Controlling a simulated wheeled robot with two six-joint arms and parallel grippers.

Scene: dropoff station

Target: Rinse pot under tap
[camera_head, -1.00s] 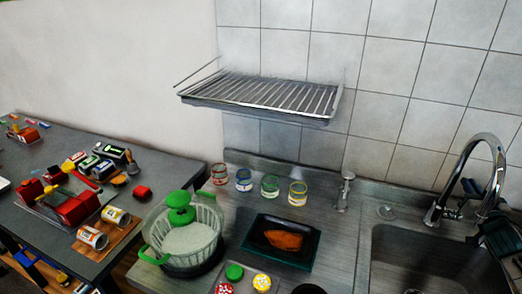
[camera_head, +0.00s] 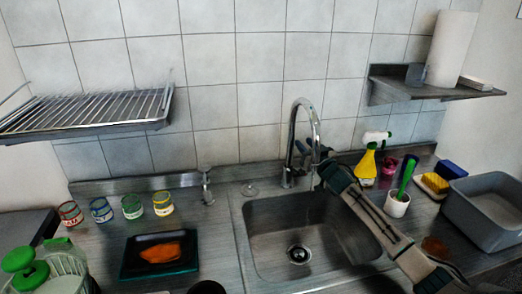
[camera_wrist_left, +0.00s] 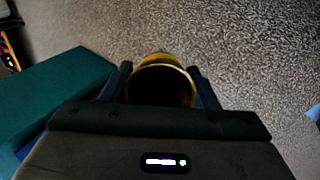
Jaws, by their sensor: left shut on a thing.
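The chrome tap (camera_head: 314,112) arches over the back of the sink (camera_head: 240,225) in the head view. The basin looks empty, with a drain at its bottom. My right gripper (camera_head: 312,160) is beside the tap's base, at the tap's right; its fingers are small and dark, and I cannot tell whether they touch a lever. In the left wrist view my left gripper (camera_wrist_left: 160,82) is shut on a round, yellow-rimmed vessel (camera_wrist_left: 163,59) with a dark inside. I cannot tell whether it is the pot. The left gripper is not visible in the head view.
A dark tray (camera_head: 128,267) with an orange piece and several jars (camera_head: 132,206) stand left of the sink. Right are a spray bottle (camera_head: 367,165), a white cup (camera_head: 397,205) and a grey tub (camera_head: 480,227). A rack (camera_head: 90,112) hangs above.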

